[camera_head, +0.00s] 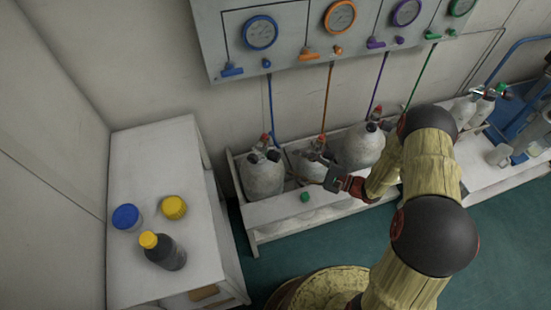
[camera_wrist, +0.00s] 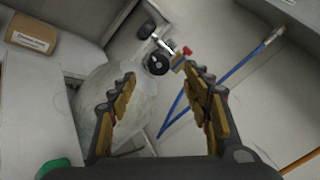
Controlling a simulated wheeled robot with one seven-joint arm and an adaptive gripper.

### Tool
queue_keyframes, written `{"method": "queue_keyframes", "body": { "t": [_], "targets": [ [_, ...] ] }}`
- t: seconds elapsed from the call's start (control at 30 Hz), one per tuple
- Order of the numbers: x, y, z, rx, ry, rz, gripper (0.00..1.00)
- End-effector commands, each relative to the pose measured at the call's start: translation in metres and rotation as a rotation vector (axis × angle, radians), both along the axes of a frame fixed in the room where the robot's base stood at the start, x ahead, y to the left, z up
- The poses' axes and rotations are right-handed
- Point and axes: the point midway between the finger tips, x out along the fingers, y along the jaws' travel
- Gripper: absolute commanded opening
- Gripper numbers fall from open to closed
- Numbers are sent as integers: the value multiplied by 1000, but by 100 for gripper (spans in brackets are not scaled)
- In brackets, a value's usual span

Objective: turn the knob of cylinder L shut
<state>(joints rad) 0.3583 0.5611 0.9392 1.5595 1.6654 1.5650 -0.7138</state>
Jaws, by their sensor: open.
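A pale grey cylinder (camera_head: 262,178) stands at the left end of the rack, below the blue hose. No letter L is readable on any cylinder. In the wrist view a pale cylinder (camera_wrist: 112,92) has a valve with a round black knob (camera_wrist: 158,63), a second dark knob (camera_wrist: 146,31) and a small red part (camera_wrist: 187,51). My gripper (camera_wrist: 157,75) is open, its two fingers either side of the line to the black knob. I cannot tell if they touch it. In the head view my gripper (camera_head: 334,178) is over the rack beside a second cylinder (camera_head: 309,170), partly hiding it.
A wall panel (camera_head: 290,62) carries gauges and coloured handles. Another cylinder (camera_head: 362,148) stands right of my gripper. A white cabinet (camera_head: 165,280) at left holds a bottle (camera_head: 170,255) and lidded jars. A blue hose (camera_wrist: 240,66) runs near the valve.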

Motion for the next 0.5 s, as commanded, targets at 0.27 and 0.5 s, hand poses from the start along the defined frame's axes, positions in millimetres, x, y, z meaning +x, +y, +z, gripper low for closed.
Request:
{"method": "queue_keyframes", "body": {
  "t": [0.27, 0.5],
  "targets": [
    [11, 27, -1, -8, -17, 8, 49],
    [26, 58, -1, -10, -16, 7, 49]
  ]
}}
